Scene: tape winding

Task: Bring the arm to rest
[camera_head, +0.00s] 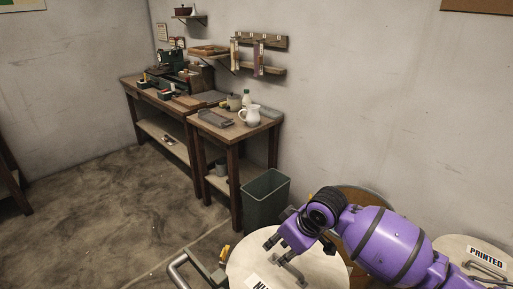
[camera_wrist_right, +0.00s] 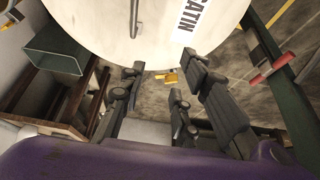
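My right arm (camera_head: 375,240), purple with dark bands, reaches in from the lower right in the head view. Its gripper (camera_head: 276,250) is over a round pale lid (camera_head: 242,262) that has a bar handle. The right wrist view shows the gripper's dark fingers (camera_wrist_right: 162,85) spread apart with nothing between them. In that view the lid (camera_wrist_right: 90,12), its handle (camera_wrist_right: 137,18) and a label (camera_wrist_right: 193,18) that seems to read "SATIN" lie beyond the fingertips. My left gripper is in neither view.
A second round lid (camera_head: 450,246) labelled "PRINTED" is at the right. A dark green bin (camera_head: 265,203) stands beside a wooden bench (camera_head: 215,122) with a white pitcher (camera_head: 250,115). A metal rail (camera_head: 185,275) is at the lower left. Floor at left is clear.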

